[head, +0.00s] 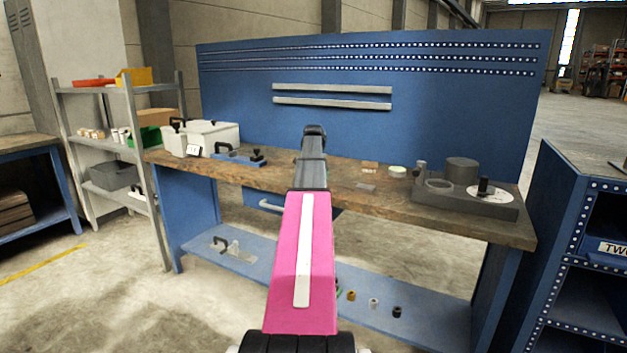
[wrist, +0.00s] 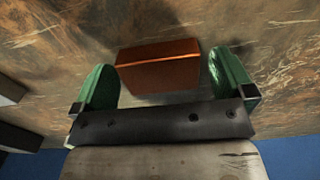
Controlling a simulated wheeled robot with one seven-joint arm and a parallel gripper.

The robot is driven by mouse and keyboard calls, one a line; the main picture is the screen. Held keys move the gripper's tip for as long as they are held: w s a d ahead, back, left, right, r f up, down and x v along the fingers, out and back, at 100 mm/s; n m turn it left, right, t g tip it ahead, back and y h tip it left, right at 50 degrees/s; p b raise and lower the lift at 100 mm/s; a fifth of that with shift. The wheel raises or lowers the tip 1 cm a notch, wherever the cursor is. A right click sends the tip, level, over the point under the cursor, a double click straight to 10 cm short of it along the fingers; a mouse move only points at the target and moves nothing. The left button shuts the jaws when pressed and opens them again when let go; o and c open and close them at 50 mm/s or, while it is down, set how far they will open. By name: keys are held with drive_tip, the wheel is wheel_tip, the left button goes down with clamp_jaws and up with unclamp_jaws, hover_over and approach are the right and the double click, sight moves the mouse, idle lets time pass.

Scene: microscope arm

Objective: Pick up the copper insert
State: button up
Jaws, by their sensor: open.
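The copper insert (wrist: 160,66) shows in the wrist view as an orange-brown block with a lighter line along its edge, on the brown bench top. My gripper (wrist: 166,80) is open, with its green fingers apart on the left and right of the insert. A gap shows on each side, so the fingers do not appear to close on it. I cannot tell how high the fingers are above the bench. In the head view my arm hides the gripper, and I cannot pick out the insert with certainty.
The wooden workbench (head: 400,203) has a blue back panel (head: 240,100). White boxes (head: 213,137) and a blue fixture (head: 238,157) are at its left. A dark grey base (head: 462,205) with a cylinder (head: 461,170) is at its right. Small items lie on the lower shelf (head: 275,260).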

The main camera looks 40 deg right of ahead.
drive_tip(key=c, duration=1.3)
drive_tip(key=shift+r, duration=0.1)
